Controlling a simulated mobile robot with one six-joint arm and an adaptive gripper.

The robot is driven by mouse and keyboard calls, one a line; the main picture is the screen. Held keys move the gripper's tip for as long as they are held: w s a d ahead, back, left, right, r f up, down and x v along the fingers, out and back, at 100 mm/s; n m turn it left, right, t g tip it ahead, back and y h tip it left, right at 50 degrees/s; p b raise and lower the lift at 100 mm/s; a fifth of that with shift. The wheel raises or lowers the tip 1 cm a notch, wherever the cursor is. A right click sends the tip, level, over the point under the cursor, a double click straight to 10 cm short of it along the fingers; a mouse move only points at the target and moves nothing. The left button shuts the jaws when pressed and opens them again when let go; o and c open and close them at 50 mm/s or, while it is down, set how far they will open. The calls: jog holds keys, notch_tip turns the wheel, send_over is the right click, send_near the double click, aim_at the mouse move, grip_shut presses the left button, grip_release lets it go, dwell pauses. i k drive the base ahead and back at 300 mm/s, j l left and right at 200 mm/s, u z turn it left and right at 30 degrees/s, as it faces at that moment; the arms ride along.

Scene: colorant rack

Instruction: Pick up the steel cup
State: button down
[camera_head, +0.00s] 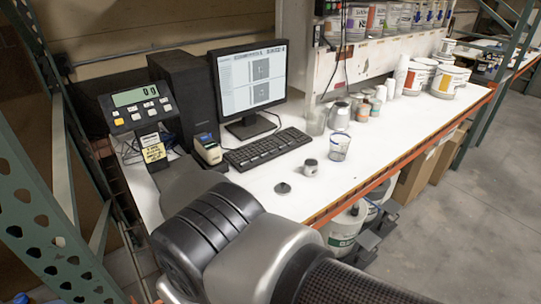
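A grey, metallic-looking cup (339,116) stands upright on the white worktop, to the right of the monitor. It looks like the steel cup. A small grey pot (310,168) with a dark top stands nearer the front edge and is also metallic-looking. A dark round disc (283,188) lies flat to its left. My arm's thick links fill the bottom middle of the view, in front of the worktop. My gripper does not show, so I cannot see its fingers or whether it holds anything.
A clear cup (339,147) stands in front of the metallic cup, and a translucent container (317,121) is at its left. Small containers (362,111) crowd its right. A keyboard (267,149) and monitor (249,84) are at left. The worktop's front right stretch (400,130) is bare.

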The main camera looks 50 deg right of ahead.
aim_at(310, 165)
jog(key=z, duration=2)
jog(key=i+l, duration=0.2)
jog(key=i+l+u, duration=0.8)
jog(key=i+l, duration=0.2)
jog(key=u, duration=0.6)
